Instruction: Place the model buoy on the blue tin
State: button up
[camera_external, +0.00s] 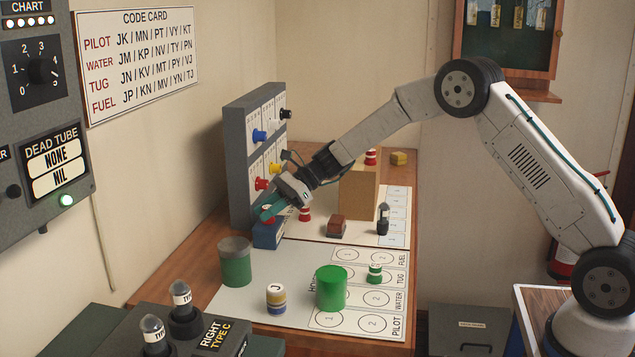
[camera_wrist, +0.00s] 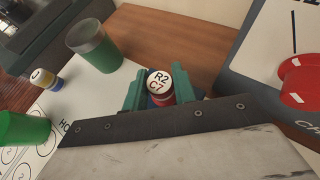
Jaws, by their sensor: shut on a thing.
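My gripper (camera_external: 268,208) has teal fingers and is over the blue tin (camera_external: 267,236) at the foot of the grey panel. It is shut on the model buoy (camera_wrist: 159,82), a small red piece with a white top marked "R2 C7", seen between the fingers (camera_wrist: 149,90) in the wrist view. In the external view the fingers hide most of the buoy, and only a bit of red shows. A little blue shows below the buoy in the wrist view. The buoy is directly above the tin; I cannot tell whether they touch.
A dark green cup (camera_external: 236,266), a yellow-banded buoy (camera_external: 276,299), a green tin (camera_external: 331,289) and a green-white buoy (camera_external: 375,274) stand in front. A red-white buoy (camera_external: 305,214), brown block (camera_external: 336,227) and cardboard box (camera_external: 358,195) are to the right. The grey panel (camera_external: 240,155) rises close behind.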

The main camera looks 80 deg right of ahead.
jog(key=shift+f, duration=0.15)
jog(key=o, duration=0.9)
jog(key=shift+o, duration=0.2)
